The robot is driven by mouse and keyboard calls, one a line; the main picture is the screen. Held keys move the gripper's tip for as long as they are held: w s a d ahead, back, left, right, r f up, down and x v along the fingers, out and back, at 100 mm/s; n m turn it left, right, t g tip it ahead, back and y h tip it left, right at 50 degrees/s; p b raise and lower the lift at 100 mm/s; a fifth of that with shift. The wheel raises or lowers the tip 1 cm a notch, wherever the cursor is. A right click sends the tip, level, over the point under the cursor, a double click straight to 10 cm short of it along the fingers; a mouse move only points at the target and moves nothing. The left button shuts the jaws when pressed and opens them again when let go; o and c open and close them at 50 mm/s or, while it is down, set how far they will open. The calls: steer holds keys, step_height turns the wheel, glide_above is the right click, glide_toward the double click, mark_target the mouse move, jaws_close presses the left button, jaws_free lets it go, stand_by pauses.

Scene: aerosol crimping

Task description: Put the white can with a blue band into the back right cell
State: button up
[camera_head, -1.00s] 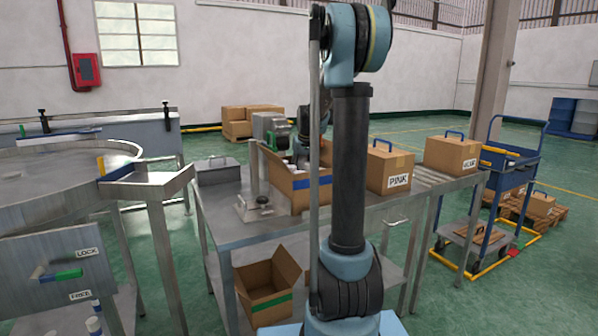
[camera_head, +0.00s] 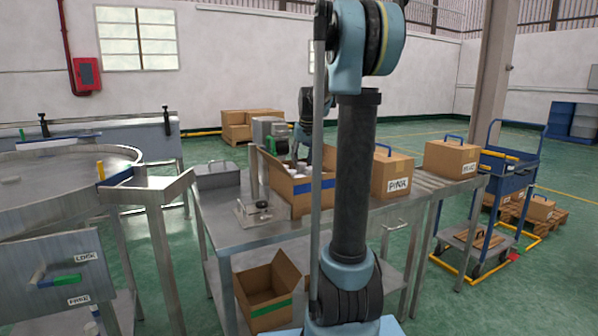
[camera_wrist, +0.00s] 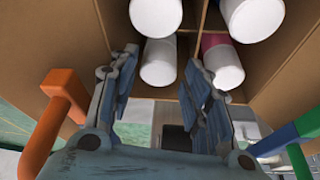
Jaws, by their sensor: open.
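My gripper (camera_wrist: 161,57) is open, its fingers spread over the cardboard box in the wrist view. A white can (camera_wrist: 158,64) shows between the fingertips, apparently not clamped. Another white can (camera_wrist: 155,14) and a third (camera_wrist: 250,18) lie beyond it, and a can with a magenta part (camera_wrist: 214,41) and white end is to the right. No blue band shows on any can, so I cannot tell which one has it. The divided box (camera_head: 308,199) has a blue stripe outside in the head view; white can tops show inside. The back right cell cannot be identified.
The box stands on a metal table (camera_head: 228,232) beside a clamp fixture (camera_head: 258,212). A grey lidded box (camera_head: 217,175) is at left. The PINK carton (camera_head: 392,172) and another carton (camera_head: 450,157) stand to the right. An open carton (camera_head: 268,290) is on the lower shelf.

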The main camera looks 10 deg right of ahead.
steer(key=shift+v, duration=2.7)
